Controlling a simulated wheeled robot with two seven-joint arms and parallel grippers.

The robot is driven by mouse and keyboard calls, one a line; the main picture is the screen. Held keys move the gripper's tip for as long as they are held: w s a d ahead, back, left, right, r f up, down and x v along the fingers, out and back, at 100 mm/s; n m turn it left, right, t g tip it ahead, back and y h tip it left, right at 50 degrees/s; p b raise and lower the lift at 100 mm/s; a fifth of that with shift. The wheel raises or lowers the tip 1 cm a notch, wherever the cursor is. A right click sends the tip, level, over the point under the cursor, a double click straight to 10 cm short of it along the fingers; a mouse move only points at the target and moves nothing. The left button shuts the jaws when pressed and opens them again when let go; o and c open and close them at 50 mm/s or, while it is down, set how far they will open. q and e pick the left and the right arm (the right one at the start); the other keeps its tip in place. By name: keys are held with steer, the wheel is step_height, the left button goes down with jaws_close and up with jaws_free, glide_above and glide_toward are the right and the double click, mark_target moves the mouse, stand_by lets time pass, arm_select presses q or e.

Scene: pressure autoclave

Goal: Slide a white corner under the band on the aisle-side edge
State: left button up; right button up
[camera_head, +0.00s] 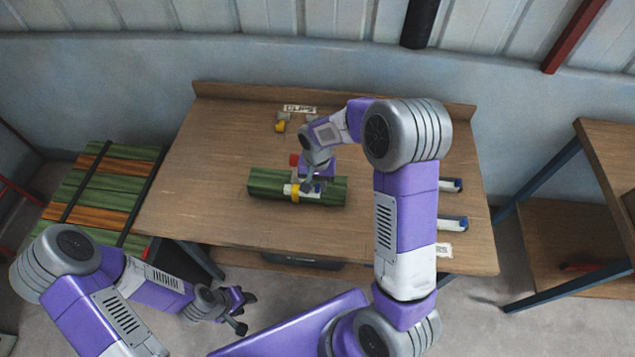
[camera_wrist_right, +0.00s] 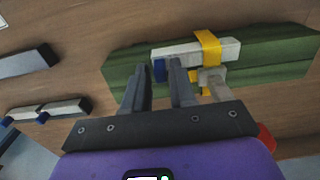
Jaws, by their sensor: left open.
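A green slatted bundle (camera_head: 262,182) lies on the wooden table with a yellow band (camera_head: 295,195) around it. In the right wrist view a white corner (camera_wrist_right: 190,52) with a blue end lies along the bundle (camera_wrist_right: 125,68); the yellow band (camera_wrist_right: 208,45) crosses over its other end. My right gripper (camera_wrist_right: 157,65) is over the bundle, its fingers parted near the blue end; no firm hold shows. In the head view the right arm partly hides the corner. My left gripper (camera_head: 240,312) is open and empty, low in front of the table.
Loose white corners with blue ends (camera_head: 451,185) (camera_head: 452,223) lie at the table's right. Small clips (camera_head: 281,122) lie by a label at the back. A red piece (camera_head: 293,160) is behind the bundle. A strapped stack (camera_head: 105,185) stands left. The table's left part is clear.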

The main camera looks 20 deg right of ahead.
steer(key=shift+o, duration=1.4)
steer(key=shift+r, duration=0.15)
step_height(320, 180, up, 7)
steer(key=shift+r+p, duration=0.2)
steer(key=shift+p, duration=0.35)
